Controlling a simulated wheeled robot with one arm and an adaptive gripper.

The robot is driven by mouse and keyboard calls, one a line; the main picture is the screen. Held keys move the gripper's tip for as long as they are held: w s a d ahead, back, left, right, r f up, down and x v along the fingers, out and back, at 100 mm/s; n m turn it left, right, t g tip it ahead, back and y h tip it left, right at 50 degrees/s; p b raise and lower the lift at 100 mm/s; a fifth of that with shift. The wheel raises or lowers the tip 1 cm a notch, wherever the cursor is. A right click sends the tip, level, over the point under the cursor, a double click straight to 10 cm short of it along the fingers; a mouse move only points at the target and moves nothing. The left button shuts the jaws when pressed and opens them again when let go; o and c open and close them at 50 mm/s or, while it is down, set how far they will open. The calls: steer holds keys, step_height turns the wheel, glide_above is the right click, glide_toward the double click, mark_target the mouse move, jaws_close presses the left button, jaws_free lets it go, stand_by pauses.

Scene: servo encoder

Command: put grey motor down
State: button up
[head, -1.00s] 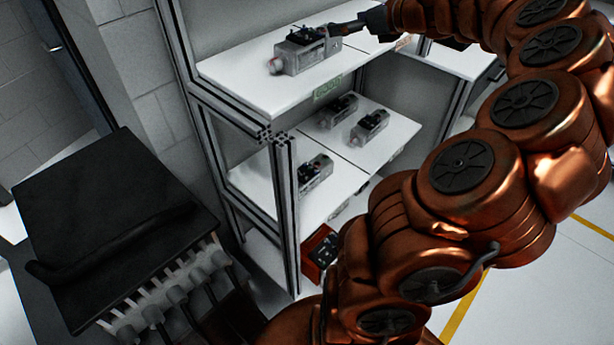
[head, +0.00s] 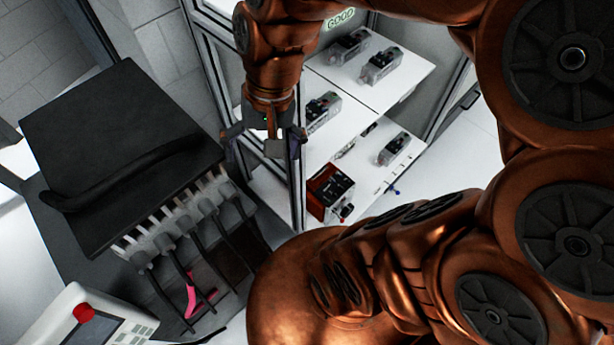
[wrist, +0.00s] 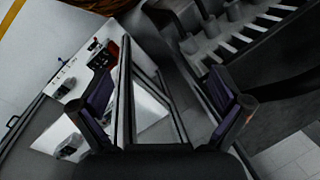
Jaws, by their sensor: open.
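My gripper (head: 266,148) is open and empty. It points down beside the shelf rack's front post, with nothing between its fingers; the spread fingers also show in the wrist view (wrist: 165,112). Grey motors with black connectors lie on the white shelves: one at the back (head: 347,46), one beside it (head: 381,65), one partly behind my gripper's side of the rack (head: 322,110), and one on a lower shelf (head: 394,149). The top shelf, with its green GOOD label (head: 340,18), is mostly cut off or hidden by my arm.
A red box with a black top (head: 330,192) sits low in the rack. The metal post (head: 296,185) stands close to my gripper. At left is a black-topped cart (head: 120,185) with cables. A white panel with a red button (head: 85,312) is at bottom left.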

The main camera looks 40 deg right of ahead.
steer(key=s+d+f+n+g+h, duration=0.1)
steer(key=s+d+f+n+h, duration=0.1)
steer(key=s+n, duration=0.3)
steer(key=s+f, duration=0.1)
steer(key=s, duration=0.3)
steer(key=shift+d+g, duration=0.25)
steer(key=shift+g, duration=0.15)
stand_by(0.5)
